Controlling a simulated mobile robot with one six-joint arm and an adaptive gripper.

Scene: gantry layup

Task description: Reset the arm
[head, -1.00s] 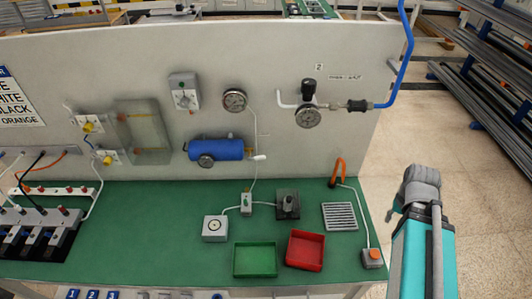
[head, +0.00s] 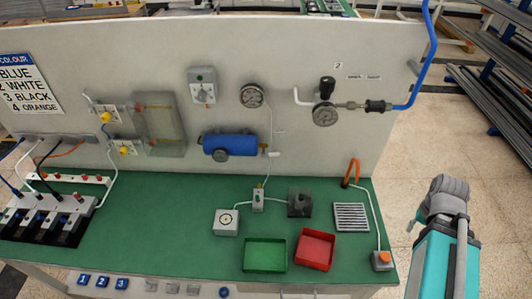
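My arm shows at the right edge of the head view, in front of the bench's right end. It has a teal link with a grey rounded joint on top. The end of the arm, where my gripper (head: 411,225) sits, is mostly hidden behind this joint; only a small dark piece shows at its left side. I cannot see the fingers or anything held. The arm stands over the floor, to the right of the green bench top (head: 160,215), and appears apart from the bench.
The bench carries a green tray (head: 265,256), a red tray (head: 315,250), a slotted grille (head: 351,216) and an orange-button box (head: 382,261). A back panel (head: 320,150) holds gauges, a blue cylinder (head: 230,146) and a blue hose (head: 424,60). Pipe racks (head: 500,90) stand far right; floor between is clear.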

